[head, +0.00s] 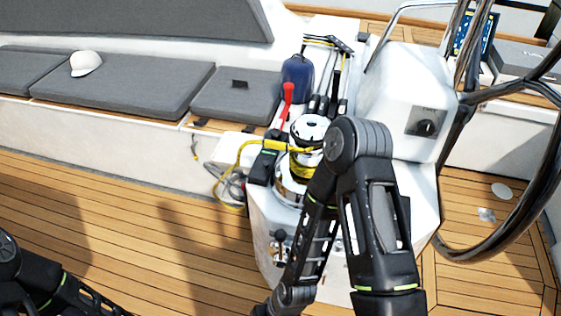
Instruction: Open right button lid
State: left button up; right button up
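I cannot make out a button lid clearly in the head view. On the front face of the white winch console (262,215) there is a small black-topped knob (280,236) on a metal fitting, close beside my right forearm. My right arm bends at the elbow in front of the console and its forearm runs down to the bottom edge, hiding part of that face. My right gripper is not in view. My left arm shows only at the lower left corner, and its gripper is not in view.
A winch (309,130) with yellow rope and a red handle (287,95) tops the console. A black steering wheel (508,225) stands at right, by a panel with a dark dial (425,123). A white cap (86,63) lies on grey cushions (130,88). The teak floor (140,235) at left is clear.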

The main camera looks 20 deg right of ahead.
aim_at(259, 172)
jog(key=i+j, duration=0.8)
jog(key=z, duration=1.9)
